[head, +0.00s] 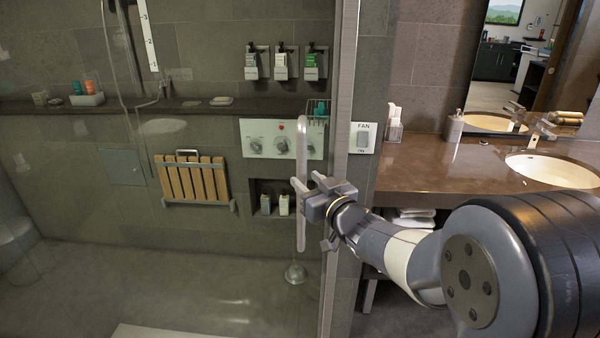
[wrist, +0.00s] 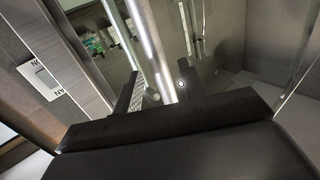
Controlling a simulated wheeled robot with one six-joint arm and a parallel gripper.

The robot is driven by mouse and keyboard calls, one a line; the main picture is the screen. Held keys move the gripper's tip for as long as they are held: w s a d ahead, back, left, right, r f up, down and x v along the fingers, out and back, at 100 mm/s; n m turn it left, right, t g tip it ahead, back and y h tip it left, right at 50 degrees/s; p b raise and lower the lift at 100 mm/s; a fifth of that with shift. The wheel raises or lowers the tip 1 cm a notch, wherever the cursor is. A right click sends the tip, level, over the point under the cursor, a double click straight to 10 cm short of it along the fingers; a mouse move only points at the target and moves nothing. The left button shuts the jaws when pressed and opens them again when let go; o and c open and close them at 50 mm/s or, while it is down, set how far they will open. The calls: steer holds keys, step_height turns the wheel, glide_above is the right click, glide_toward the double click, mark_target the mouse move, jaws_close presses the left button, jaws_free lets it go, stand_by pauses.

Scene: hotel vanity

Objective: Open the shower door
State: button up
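The shower door (head: 200,240) is a clear glass panel that looks shut, its right edge near the upright metal frame (head: 342,100). Its handle (head: 302,135) is a pale vertical bar near that edge. My gripper (head: 307,190) is at the handle's middle height, reaching in from the right. In the wrist view the two dark fingers of my gripper (wrist: 157,85) stand apart, with the bright handle bar (wrist: 148,40) running between them. Gaps show beside the bar, so the fingers do not look closed on it. Exact contact is hard to tell.
The brown vanity counter (head: 440,165) with a sink (head: 555,168) stands to the right, beneath my arm's reach. A fan switch (head: 363,137) is on the wall beside the frame. Behind the glass are a folded wooden seat (head: 190,180) and shower controls (head: 262,140).

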mark_target(303, 176)
steer(key=shift+p+x, duration=0.3)
steer(key=shift+x, duration=1.7)
steer(key=shift+d, duration=0.1)
jaws_close()
